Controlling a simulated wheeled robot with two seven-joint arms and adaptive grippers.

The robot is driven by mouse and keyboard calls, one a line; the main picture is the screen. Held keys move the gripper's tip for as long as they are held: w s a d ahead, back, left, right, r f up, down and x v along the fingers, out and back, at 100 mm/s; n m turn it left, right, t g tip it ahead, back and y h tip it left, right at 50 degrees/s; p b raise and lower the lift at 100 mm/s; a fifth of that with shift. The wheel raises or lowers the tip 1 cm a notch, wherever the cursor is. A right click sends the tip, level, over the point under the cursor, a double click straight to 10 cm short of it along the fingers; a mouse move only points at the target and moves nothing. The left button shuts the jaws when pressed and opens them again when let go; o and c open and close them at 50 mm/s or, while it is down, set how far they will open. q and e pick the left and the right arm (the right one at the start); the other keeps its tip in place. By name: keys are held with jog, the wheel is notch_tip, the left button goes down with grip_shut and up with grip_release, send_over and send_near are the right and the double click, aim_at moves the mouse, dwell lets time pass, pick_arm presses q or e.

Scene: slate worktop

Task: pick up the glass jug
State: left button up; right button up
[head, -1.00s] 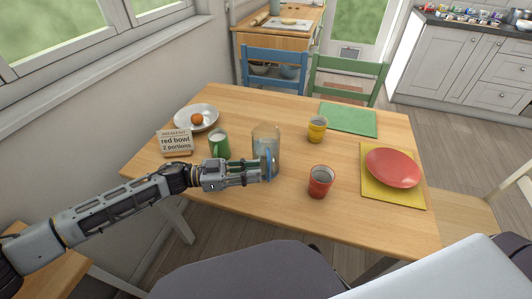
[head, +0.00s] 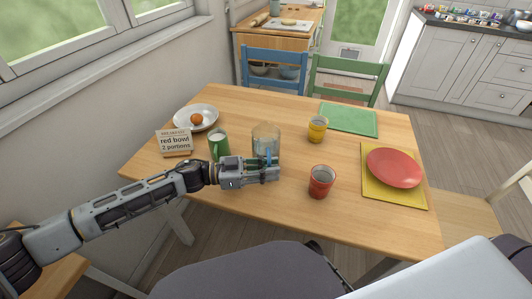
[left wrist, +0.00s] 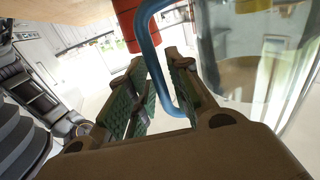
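The clear glass jug (head: 265,133) stands upright on the wooden table, left of centre, with its blue handle toward my side. In the left wrist view its glass wall (left wrist: 275,55) fills the right side, and the blue handle (left wrist: 150,38) runs down between the green-padded fingers. The jug's base is partly hidden behind the gripper. My right gripper is not in view.
A green mug (head: 218,142) stands close left of the jug, near a sign (head: 175,142) and a plate (head: 210,118) with an orange. A red cup (head: 321,182) stands to the right, a yellow cup (head: 317,128) behind. A red plate (head: 393,167) is farther right.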

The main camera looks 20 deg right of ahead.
pick_arm(q)
jog(key=shift+c, duration=0.4)
grip_shut()
jog(key=shift+r, duration=0.15)
